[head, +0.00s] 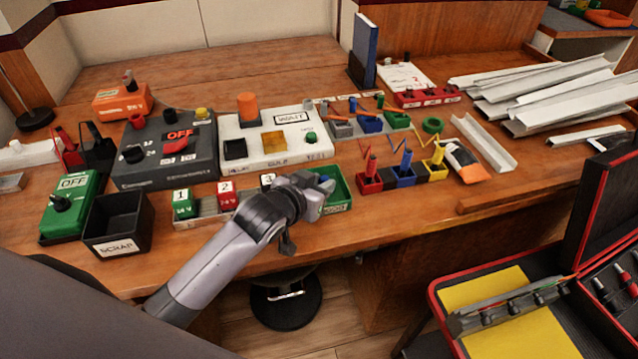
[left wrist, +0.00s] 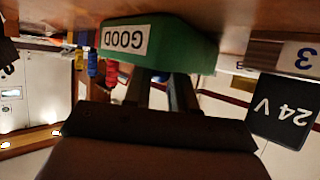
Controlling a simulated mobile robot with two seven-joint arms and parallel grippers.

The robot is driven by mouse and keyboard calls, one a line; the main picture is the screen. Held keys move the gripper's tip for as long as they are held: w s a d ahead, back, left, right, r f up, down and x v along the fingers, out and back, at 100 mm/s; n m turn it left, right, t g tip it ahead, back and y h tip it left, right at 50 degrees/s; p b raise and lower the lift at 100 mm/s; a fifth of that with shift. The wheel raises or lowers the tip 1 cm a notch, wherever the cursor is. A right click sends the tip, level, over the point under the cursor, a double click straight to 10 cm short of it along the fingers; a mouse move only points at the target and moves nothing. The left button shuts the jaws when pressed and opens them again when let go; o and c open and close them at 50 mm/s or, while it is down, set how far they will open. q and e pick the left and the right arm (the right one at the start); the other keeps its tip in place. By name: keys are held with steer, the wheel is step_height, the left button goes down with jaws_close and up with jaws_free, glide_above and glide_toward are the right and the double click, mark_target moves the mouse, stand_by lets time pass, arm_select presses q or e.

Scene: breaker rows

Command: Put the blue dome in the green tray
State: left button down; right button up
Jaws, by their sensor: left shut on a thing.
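The green tray (head: 344,196) stands near the table's front edge; the left wrist view shows it upside down with its GOOD label (left wrist: 125,39). My left gripper (head: 318,187) is at the tray's left part and covers much of it. A small bit of blue, the blue dome (head: 323,179), shows at the fingertips, and the jaws are shut on it. I cannot tell whether the dome touches the tray. My right gripper is not in view.
Numbered blocks (head: 226,195) stand left of the gripper, with the black SCRAP bin (head: 120,222) beyond. A white panel (head: 270,140) is behind. Red, blue and yellow holders (head: 404,175) stand to the right. Bare table lies front right.

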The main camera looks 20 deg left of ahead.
arm_select(q)
steer(key=c, duration=0.9)
jaws_free()
steer(key=shift+s+r, duration=0.1)
steer(key=shift+r, duration=0.1)
steer(key=shift+s+a+r, duration=0.1)
steer(key=shift+s+r, duration=0.05)
steer(key=shift+s, duration=0.2)
steer(key=p+v, duration=0.1)
steer(key=v, duration=1)
